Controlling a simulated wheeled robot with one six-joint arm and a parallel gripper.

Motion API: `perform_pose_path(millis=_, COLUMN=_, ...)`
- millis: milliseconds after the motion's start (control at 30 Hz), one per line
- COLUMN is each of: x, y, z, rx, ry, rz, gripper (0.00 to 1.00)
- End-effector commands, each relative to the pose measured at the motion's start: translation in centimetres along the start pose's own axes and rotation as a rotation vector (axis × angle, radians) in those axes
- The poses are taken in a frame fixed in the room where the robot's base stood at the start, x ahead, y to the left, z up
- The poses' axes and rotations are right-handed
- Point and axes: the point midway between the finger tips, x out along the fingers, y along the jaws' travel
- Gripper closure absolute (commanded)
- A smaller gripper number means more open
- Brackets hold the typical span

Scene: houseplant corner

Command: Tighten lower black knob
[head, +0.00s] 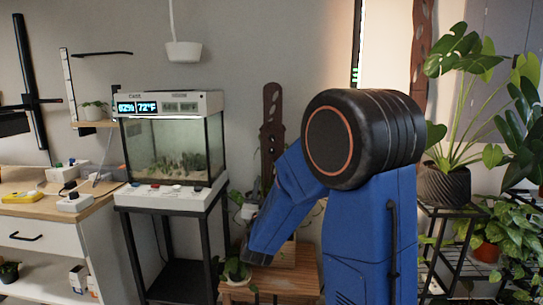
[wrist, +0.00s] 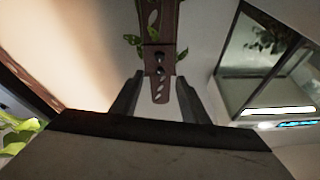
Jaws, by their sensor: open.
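In the wrist view, which looks upside down, a brown slotted post (wrist: 160,18) carries two small black knobs, one (wrist: 159,56) above the other (wrist: 160,71) in the picture. Because the view is inverted, the upper one in the picture looks to be the lower knob. My gripper (wrist: 160,78) is open, its two dark fingers on either side of the post's end, with nothing between them touching. The knobs look beyond the fingertips. In the head view the post (head: 271,122) stands against the wall, and my arm hides much of the area below it.
A lit terrarium (head: 168,150) on a black stand is left of the post. A wooden stool (head: 288,275) and small potted plants are low by my arm. A plant rack (head: 455,212) stands on the right, a workbench (head: 95,212) on the left. Leaves lie close around the knobs.

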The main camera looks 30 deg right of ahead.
Motion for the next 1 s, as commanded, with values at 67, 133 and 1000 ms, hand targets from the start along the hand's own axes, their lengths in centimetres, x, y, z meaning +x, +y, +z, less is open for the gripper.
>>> perform_pose_path(millis=67, x=0.3, y=0.1, z=-0.1, rx=-0.002, ry=0.01, rz=0.005, gripper=0.59)
perform_pose_path(millis=133, x=0.8, y=0.1, z=-0.1, rx=-0.002, ry=0.011, rz=0.006, gripper=0.59)
perform_pose_path(millis=1000, x=15.0, y=0.1, z=-0.2, rx=-0.002, ry=0.01, rz=0.004, gripper=0.59)
